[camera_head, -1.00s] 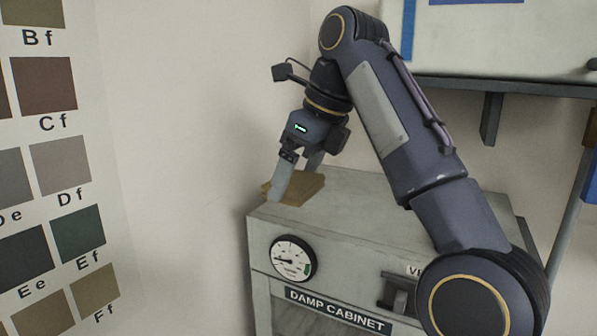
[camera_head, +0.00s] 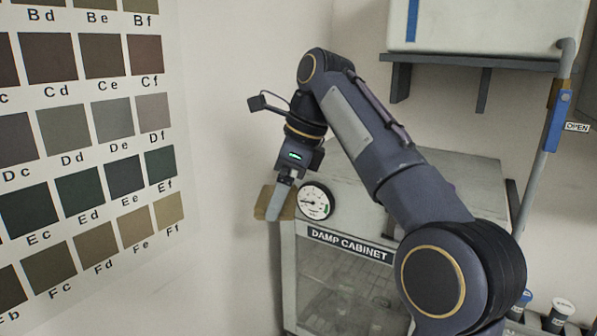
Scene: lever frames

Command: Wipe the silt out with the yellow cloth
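A brownish-yellow folded piece (camera_head: 262,203), which looks like the cloth, is in my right gripper (camera_head: 272,212). The gripper points down and its fingers are shut on the piece, which shows on both sides of the near finger. The piece hangs in the air at the upper left front corner of the damp cabinet (camera_head: 452,175), left of its round dial gauge. I cannot tell whether it touches the cabinet. No silt is visible. My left gripper is out of view.
The cabinet has a glazed front (camera_head: 345,285) under its label. A chart of colour swatches (camera_head: 90,160) covers the left wall. A white tank (camera_head: 480,25) sits on a shelf at the upper right, with a blue lever (camera_head: 558,125) beside an OPEN tag. Small jars (camera_head: 560,312) stand lower right.

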